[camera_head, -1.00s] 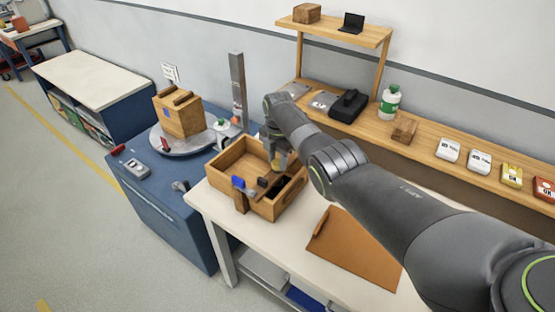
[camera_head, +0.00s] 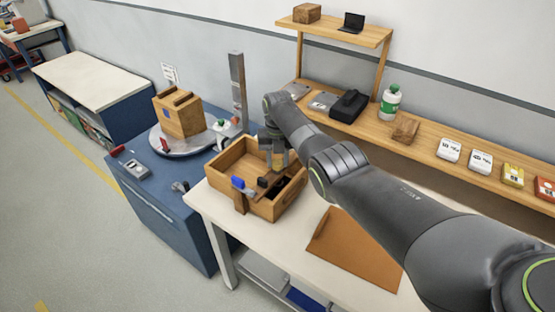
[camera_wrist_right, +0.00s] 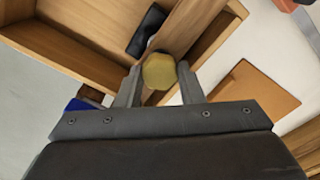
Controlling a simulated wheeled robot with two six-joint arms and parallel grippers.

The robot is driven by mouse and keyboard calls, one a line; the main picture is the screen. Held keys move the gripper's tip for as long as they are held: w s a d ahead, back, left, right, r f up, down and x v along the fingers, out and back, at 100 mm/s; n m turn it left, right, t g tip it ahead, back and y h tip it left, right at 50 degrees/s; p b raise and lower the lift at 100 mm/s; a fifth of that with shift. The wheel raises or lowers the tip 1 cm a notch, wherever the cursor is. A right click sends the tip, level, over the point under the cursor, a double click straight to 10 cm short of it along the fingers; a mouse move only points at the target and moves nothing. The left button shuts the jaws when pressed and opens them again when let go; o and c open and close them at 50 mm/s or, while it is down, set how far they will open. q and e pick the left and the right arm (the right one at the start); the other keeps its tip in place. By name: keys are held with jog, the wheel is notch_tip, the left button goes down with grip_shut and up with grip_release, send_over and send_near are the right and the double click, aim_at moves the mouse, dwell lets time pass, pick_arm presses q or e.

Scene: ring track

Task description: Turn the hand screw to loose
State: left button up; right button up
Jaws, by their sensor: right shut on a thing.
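My right gripper (camera_wrist_right: 160,88) is shut on a yellowish, many-sided knob, the hand screw (camera_wrist_right: 158,72), with one finger on each side of it in the right wrist view. In the head view the right gripper (camera_head: 279,158) points down over the wooden box (camera_head: 226,158), and the hand screw is small and partly hidden there. The screw sits at a wooden bar inside the box. Its shaft and thread are hidden beneath the knob. My left gripper is not in view.
The box stands on a white table (camera_head: 290,240) beside a brown board (camera_head: 350,250). A blue item (camera_head: 238,183) and a dark block lie in the box. Left is a blue cabinet (camera_head: 165,205) with a round turntable (camera_head: 185,146). A shelf with a bottle (camera_head: 390,102) runs behind.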

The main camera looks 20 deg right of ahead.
aim_at(278, 162)
jog(key=shift+r+n, duration=0.1)
jog(key=shift+n, duration=0.6)
jog(key=o, duration=1)
jog(key=shift+w+r, duration=0.1)
jog(key=shift+r, duration=0.35)
notch_tip(278, 162, up, 16)
jog(key=b, duration=0.2)
jog(key=shift+r, duration=0.25)
jog(key=shift+f, duration=0.1)
